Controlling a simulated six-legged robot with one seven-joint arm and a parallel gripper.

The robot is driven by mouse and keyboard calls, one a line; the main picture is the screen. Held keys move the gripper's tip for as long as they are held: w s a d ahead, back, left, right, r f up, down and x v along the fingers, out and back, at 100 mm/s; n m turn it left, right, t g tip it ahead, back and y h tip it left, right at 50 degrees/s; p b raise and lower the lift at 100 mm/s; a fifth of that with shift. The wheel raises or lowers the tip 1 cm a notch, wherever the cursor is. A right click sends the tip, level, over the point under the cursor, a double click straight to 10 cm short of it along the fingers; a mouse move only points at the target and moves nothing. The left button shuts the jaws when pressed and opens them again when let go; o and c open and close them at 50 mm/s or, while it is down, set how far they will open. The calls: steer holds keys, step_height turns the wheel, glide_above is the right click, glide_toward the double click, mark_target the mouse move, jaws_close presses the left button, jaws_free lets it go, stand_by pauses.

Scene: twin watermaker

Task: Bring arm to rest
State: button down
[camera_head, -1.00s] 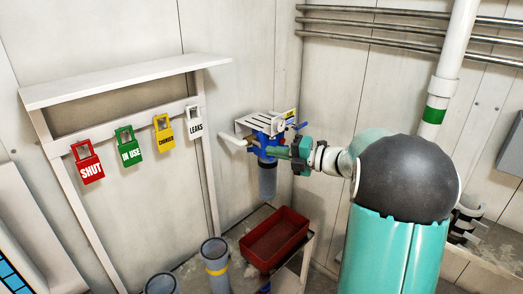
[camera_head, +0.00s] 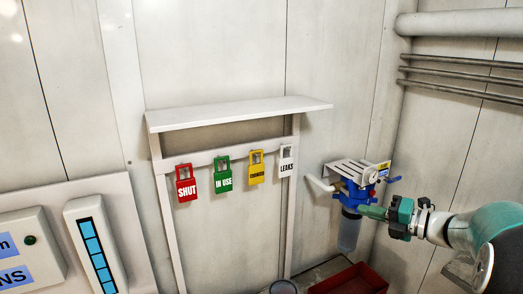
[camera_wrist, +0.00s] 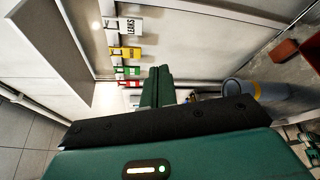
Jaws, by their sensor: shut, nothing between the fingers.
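My arm comes in from the lower right in the head view, and my gripper (camera_head: 374,212) points left. Its green fingers lie together, with nothing between them. They overlap the blue filter unit (camera_head: 355,195) on the wall in the picture; I cannot tell whether they touch it. In the wrist view my gripper (camera_wrist: 158,72) shows as two green fingers side by side, pointing away from the camera toward the rack with the hanging tags.
Red SHUT (camera_head: 187,187), green IN USE (camera_head: 223,178), yellow (camera_head: 257,170) and white LEAKS (camera_head: 287,163) tags hang under a white shelf (camera_head: 235,113). A red bin (camera_head: 352,283) sits low right. A grey cylinder (camera_wrist: 262,91) shows in the wrist view. Pipes (camera_head: 460,75) run upper right.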

steer(key=s+a+f+n+g+h, duration=0.1)
steer(key=s+a+n+g+h, duration=0.15)
steer(key=s+a+n, duration=0.5)
steer(key=s+a+f+n+g+h, duration=0.1)
steer(key=s+a+n+g, duration=0.35)
steer(key=a+n, duration=0.55)
steer(key=s+f+n+h, duration=0.2)
steer(key=s+n+h, duration=0.5)
steer(key=n, duration=1.4)
steer(key=s, duration=0.5)
steer(key=shift+s+t, duration=0.35)
steer(key=shift+t, duration=0.05)
steer(key=c, duration=2.1)
jaws_free()
steer(key=shift+s+d+n+h, duration=0.2)
steer(key=shift+n+h, duration=0.15)
steer(key=shift+n, duration=0.5)
steer(key=o, duration=0.7)
steer(key=shift+s+n, duration=0.1)
steer(key=shift+n, duration=0.3)
steer(key=shift+c, duration=0.2)
